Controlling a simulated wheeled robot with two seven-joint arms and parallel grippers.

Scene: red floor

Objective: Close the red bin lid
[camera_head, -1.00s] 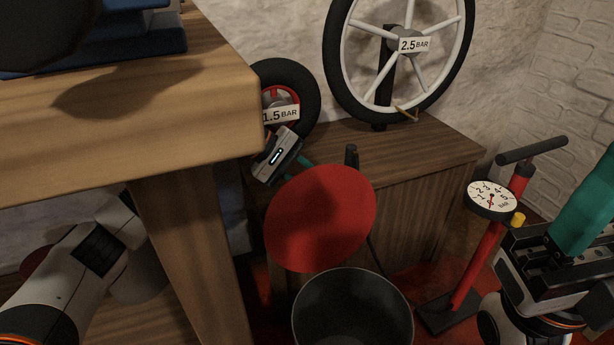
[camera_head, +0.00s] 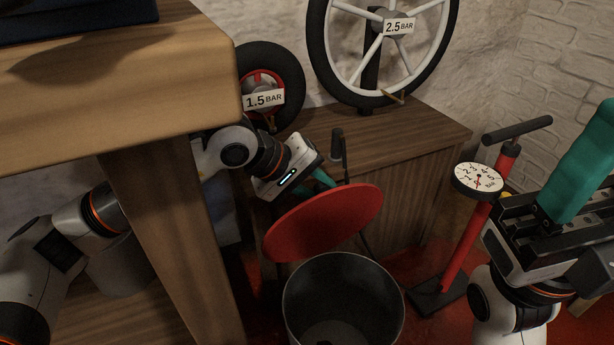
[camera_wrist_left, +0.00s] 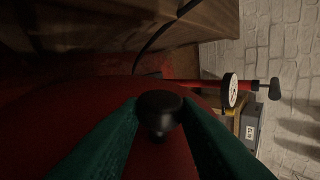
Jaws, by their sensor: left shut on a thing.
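The round red lid (camera_head: 330,222) is tilted above the dark open bin (camera_head: 296,297), which stands on the floor. The lid's far right edge is raised and the bin's mouth is largely uncovered. My left gripper (camera_head: 323,178) reaches in behind the lid, its green fingertips partly hidden by the lid. In the left wrist view, the green fingers are shut on the lid's black knob (camera_wrist_left: 159,112), with the red lid (camera_wrist_left: 60,115) behind it. My right gripper (camera_head: 583,165) is at the right edge; its green fingers overlap and their gap is not visible.
A wooden table (camera_head: 110,105) with a thick leg stands at the left, close to my left arm. Behind the bin is a wooden cabinet (camera_head: 415,135) with a small wheel (camera_head: 270,85) and a large wheel (camera_head: 385,100). A red floor pump (camera_head: 468,240) stands at the right.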

